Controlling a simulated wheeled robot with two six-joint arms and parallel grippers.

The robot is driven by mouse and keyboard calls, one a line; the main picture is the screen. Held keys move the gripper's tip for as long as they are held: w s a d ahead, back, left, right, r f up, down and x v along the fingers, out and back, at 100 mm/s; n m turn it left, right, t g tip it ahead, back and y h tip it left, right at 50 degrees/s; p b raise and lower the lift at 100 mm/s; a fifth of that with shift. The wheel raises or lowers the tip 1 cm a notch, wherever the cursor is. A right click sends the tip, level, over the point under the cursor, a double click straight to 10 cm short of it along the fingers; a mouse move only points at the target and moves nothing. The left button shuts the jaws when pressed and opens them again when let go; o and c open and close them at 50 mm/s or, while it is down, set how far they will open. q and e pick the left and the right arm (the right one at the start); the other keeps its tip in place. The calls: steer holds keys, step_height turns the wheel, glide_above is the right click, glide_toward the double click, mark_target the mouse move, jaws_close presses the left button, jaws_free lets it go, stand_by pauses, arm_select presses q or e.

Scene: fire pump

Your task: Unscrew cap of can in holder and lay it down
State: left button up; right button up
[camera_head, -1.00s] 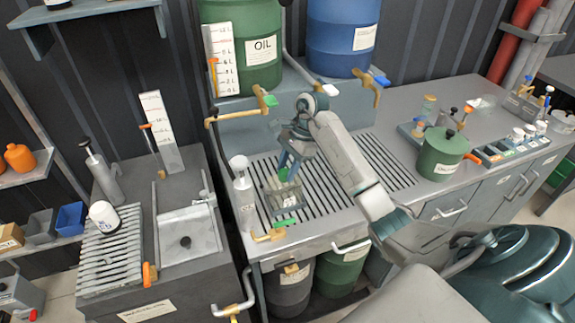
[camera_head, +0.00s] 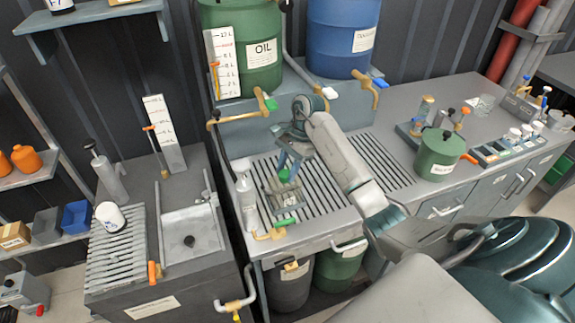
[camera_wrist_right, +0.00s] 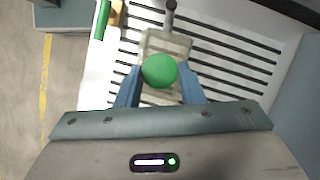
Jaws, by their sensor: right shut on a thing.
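The can (camera_head: 283,200) stands in its holder on the slatted worktop (camera_head: 330,190), near the front left. It is pale and translucent. Its round green cap (camera_head: 284,175) also shows in the wrist view (camera_wrist_right: 158,71). My right gripper (camera_head: 287,165) reaches down over the can from above. In the wrist view, its two blue fingers (camera_wrist_right: 158,88) stand on either side of the cap and are shut on it. The cap sits at the can's top; I cannot tell whether it is still threaded on. My left gripper is not in view.
A white bottle (camera_head: 245,195) stands close left of the can. Brass taps hang below the oil drum (camera_head: 243,50) and blue drum (camera_head: 342,40). A green pot (camera_head: 440,155) stands right. Slats right of the can are clear.

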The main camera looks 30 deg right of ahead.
mark_target(283, 175)
steer(key=shift+w+r+n+g+p, duration=0.15)
steer(key=shift+n+g+p, duration=0.25)
steer(key=shift+n+p, duration=1.1)
steer(key=shift+p, duration=0.7)
steer(key=o, duration=1.4)
steer(key=shift+r+p, duration=1.25)
steer(key=shift+r, duration=0.05)
